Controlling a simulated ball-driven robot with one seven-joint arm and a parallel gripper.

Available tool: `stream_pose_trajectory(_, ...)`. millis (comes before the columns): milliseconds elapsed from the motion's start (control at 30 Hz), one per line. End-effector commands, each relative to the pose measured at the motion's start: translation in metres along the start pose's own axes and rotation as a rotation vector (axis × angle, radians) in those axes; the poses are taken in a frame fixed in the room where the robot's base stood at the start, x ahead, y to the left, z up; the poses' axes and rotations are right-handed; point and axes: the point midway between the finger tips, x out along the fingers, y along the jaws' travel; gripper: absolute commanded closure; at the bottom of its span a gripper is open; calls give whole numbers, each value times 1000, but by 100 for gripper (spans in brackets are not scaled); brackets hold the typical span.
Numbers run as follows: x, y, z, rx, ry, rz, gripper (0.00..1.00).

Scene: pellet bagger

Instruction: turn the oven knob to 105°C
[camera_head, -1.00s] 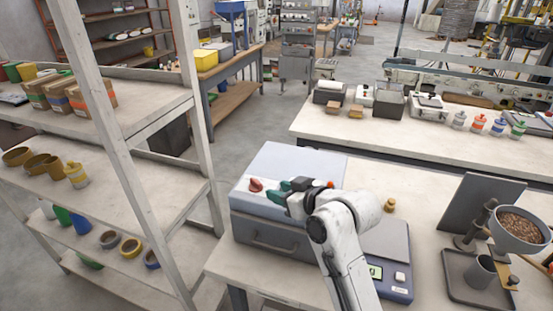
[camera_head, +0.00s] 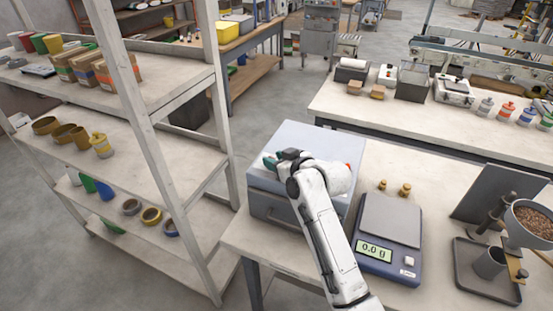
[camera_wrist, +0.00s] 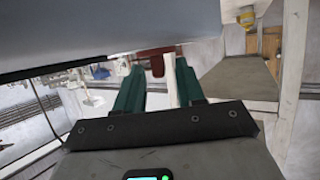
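The oven (camera_head: 318,138) is a pale blue-grey box on the near table, with a handled front. Its red knob shows in the wrist view (camera_wrist: 154,54), just ahead of my fingertips and roughly between them; a short red part of it points down. My gripper (camera_head: 268,161) is at the left of the oven's upper face and hides the knob in the head view. In the wrist view its two green fingers (camera_wrist: 158,72) are apart, with a gap between them. I cannot tell whether either touches the knob. The temperature marks are not readable.
A pellet hopper (camera_head: 530,222) is at the far right. A white shelf rack (camera_head: 160,165) stands close on the left.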

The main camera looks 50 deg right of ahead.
Motion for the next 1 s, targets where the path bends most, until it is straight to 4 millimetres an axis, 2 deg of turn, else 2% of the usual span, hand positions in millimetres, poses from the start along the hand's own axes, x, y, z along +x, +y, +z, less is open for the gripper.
stream_pose_trajectory(233,0,0,0,0,0,0,64)
stream_pose_trajectory(600,0,0,0,0,-1,0,99)
stream_pose_trajectory(1000,0,-1,1,7,-2,18,100)
